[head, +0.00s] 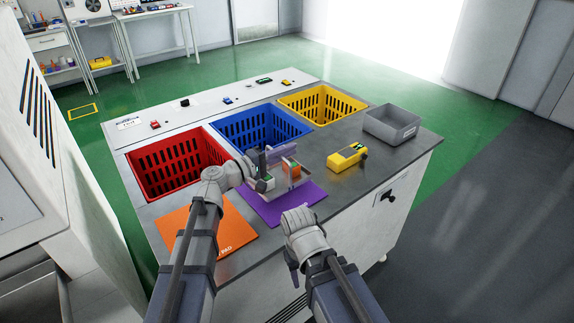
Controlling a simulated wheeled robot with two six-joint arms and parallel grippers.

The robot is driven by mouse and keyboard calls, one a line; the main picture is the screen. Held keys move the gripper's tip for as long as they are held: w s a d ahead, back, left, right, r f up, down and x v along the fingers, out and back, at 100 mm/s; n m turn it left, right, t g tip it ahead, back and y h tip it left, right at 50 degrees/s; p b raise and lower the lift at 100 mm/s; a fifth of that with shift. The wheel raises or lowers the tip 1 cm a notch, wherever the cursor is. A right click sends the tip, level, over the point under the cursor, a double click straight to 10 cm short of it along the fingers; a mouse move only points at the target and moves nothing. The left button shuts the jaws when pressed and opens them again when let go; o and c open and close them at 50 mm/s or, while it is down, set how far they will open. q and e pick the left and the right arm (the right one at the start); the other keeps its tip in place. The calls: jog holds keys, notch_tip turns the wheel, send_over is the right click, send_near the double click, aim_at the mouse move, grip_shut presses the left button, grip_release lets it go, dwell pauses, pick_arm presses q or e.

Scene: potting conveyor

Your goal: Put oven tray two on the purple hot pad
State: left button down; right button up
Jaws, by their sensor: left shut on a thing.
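A small grey tray (301,179) with an orange and green block (291,167) in it is at the purple hot pad (293,206). My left gripper (264,181) is shut on the tray at its left side. The tray covers the back part of the pad; I cannot tell whether it rests on the pad or is held just above it. The tray's number is not readable. My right gripper (293,268) is in front of the bench, below the pad's front edge; its fingers are too unclear to tell if they are open.
An orange pad (178,221) lies left of the purple one, partly under my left arm. Red (150,189), blue (228,146) and yellow (301,116) crates line the back. A yellow device (345,158) and a grey bin (391,134) stand to the right.

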aim_at(287, 175)
pick_arm(q)
notch_tip(287, 175, down, 4)
jog(key=b, duration=0.3)
jog(key=shift+r, duration=0.25)
jog(key=c, duration=1.4)
grip_release()
jog(key=shift+f, duration=0.2)
jog(key=o, duration=0.5)
jog(key=shift+r, duration=0.1)
